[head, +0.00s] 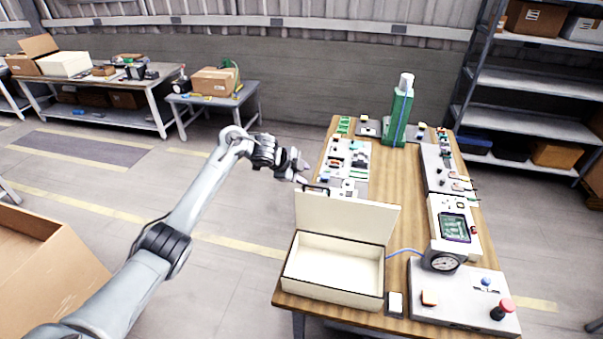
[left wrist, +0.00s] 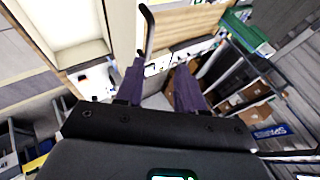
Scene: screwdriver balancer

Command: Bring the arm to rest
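My left arm (head: 200,195) reaches in from the left in the head view. Its gripper (head: 303,172) hangs in the air at the left edge of the wooden table (head: 395,190), just behind the raised lid (head: 345,216) of a cream box. In the left wrist view the two dark purple fingers of the gripper (left wrist: 161,84) stand apart with nothing held between them. A dark curved bar (left wrist: 148,30) shows just beyond the left finger; I cannot tell whether they touch. My right arm and gripper are not in view.
The open cream box (head: 334,268) stands at the table's near left. A green tower (head: 397,118) stands at the back. A gauge (head: 443,262) and a panel with a red button (head: 502,308) are at the near right. Open floor lies left of the table; a cardboard box (head: 40,265) is at lower left.

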